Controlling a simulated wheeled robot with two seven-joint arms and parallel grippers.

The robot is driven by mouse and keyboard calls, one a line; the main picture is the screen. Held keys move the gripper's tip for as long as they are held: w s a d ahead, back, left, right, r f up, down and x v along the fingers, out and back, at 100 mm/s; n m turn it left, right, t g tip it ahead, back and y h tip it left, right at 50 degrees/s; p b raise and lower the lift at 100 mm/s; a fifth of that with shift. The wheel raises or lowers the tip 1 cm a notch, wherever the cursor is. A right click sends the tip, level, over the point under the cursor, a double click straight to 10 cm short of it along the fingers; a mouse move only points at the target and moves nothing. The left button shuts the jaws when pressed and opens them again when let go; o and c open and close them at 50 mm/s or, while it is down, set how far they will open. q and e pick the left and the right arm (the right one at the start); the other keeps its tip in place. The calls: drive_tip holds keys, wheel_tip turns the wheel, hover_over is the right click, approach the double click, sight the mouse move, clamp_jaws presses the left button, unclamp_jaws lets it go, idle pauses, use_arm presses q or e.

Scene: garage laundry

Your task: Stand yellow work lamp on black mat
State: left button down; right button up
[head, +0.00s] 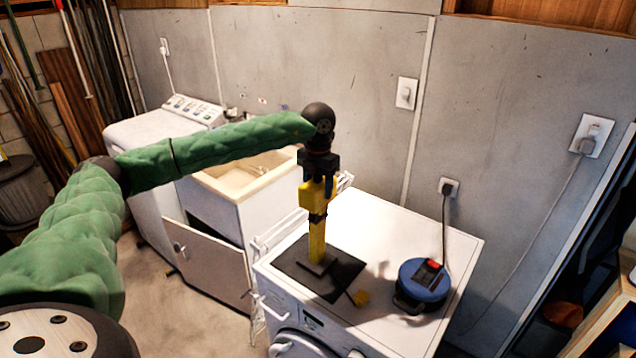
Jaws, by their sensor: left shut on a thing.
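The yellow work lamp (318,238) is upright, with its dark base at or just above the black mat (340,272); I cannot tell whether it touches. The mat lies on top of the white front-loading machine (400,238). My left gripper (318,188) points down and is shut on the upper part of the lamp, hiding some of it. My right gripper is not in view.
A blue round device (422,282) with a cord stands right of the mat. A utility sink (243,175) and white washer (165,135) stand left. The grey wall is behind.

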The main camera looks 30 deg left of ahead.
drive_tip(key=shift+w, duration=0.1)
use_arm(q)
drive_tip(key=c, duration=0.5)
unclamp_jaws()
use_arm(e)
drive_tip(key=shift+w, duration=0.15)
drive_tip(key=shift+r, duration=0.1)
use_arm(q)
drive_tip(key=shift+r, duration=0.1)
drive_tip(key=shift+r+b, duration=0.35)
drive_tip(key=shift+b, duration=0.15)
wheel_tip(320, 180, up, 4)
drive_tip(key=shift+f+b, duration=0.1)
drive_tip(key=shift+b, duration=1)
wheel_tip(320, 180, up, 6)
drive_tip(key=shift+r+b, duration=0.1)
drive_tip(key=shift+b, duration=1.15)
drive_tip(key=shift+r, duration=0.6)
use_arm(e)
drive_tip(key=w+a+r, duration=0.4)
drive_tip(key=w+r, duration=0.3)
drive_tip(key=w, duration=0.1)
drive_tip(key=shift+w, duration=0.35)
